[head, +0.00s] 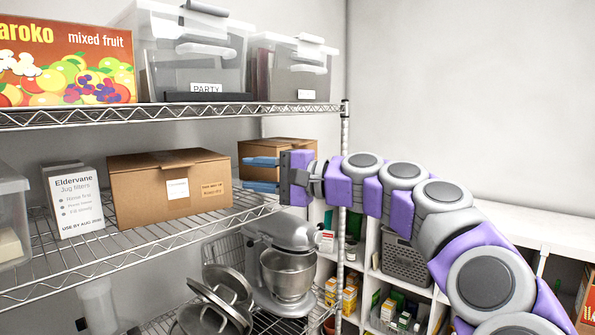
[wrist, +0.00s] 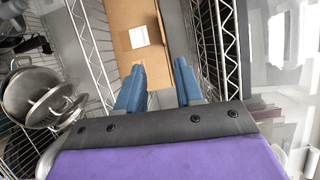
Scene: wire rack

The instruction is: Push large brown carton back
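The large brown carton (head: 150,196) sits closed on the middle wire shelf, with a white label on its front. It also shows in the wrist view (wrist: 130,15), ahead of my fingers, where the white label is visible. My gripper (head: 246,173) points left near the carton's right end, at about shelf-load height. Its two blue fingers are apart with nothing between them, as the wrist view (wrist: 160,66) also shows. The fingers look apart from the carton in the head view; the exact depth gap is hard to tell.
A smaller brown carton (head: 278,148) stands behind my fingers, partly hidden. A jug filter box (head: 74,200) stands left of the large carton. The upper shelf (head: 170,112) runs above. A stand mixer (head: 286,262) and pots (head: 225,300) sit below. A rack post (head: 344,135) is beside my wrist.

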